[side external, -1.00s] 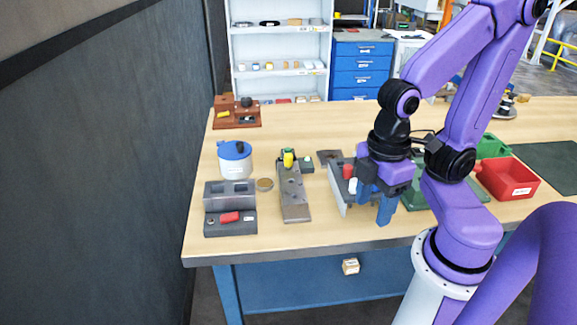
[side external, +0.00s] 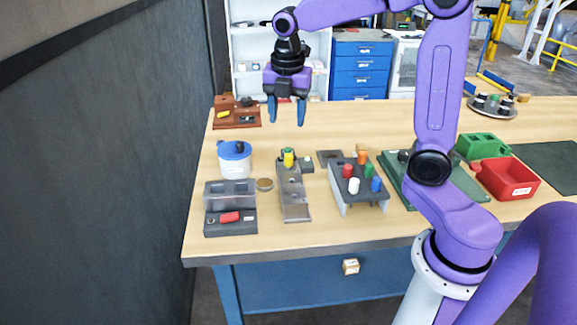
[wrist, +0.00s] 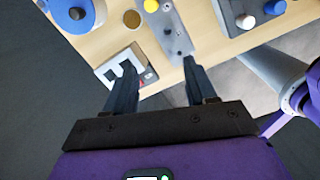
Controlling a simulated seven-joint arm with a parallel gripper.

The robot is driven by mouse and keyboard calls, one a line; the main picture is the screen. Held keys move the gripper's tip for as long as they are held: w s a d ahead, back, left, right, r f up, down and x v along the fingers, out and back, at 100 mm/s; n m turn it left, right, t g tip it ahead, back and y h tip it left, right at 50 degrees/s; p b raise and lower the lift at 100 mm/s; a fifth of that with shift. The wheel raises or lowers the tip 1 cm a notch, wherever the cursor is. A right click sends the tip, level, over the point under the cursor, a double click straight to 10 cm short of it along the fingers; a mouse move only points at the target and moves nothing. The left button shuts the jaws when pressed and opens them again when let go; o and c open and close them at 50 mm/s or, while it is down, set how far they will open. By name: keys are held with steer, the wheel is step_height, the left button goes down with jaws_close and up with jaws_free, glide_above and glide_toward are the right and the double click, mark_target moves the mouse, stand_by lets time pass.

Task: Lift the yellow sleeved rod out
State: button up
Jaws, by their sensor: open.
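The yellow sleeved rod (side external: 288,158) stands upright at the far end of a grey metal fixture plate (side external: 294,203) in the side view. Its yellow top (wrist: 151,5) shows at the upper edge of the wrist view. My gripper (side external: 286,122) is open and empty, pointing down. In the side view it appears above the rod in the picture, clear of it and of the table. In the wrist view my fingers (wrist: 158,72) are spread apart with nothing between them. The rod's lower end is hidden in the fixture.
A grey rack (side external: 349,198) with red, orange, green, white and blue rods stands right of the fixture. A blue-lidded white tub (side external: 235,163) and a dark block with a red piece (side external: 229,217) stand left. A red bin (side external: 510,180) is at the right.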

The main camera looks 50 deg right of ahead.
mark_target(288, 155)
steer(key=w+d+n, duration=0.2)
steer(key=w+d, duration=0.1)
steer(key=d, duration=0.1)
steer(key=f, duration=0.3)
steer(key=d+f, duration=0.1)
steer(key=f, duration=0.3)
steer(key=w+f, duration=0.1)
steer(key=f, duration=0.3)
steer(key=shift+d, duration=0.3)
steer(key=shift+f, duration=2.7)
steer(key=shift+w, duration=0.1)
jaws_close()
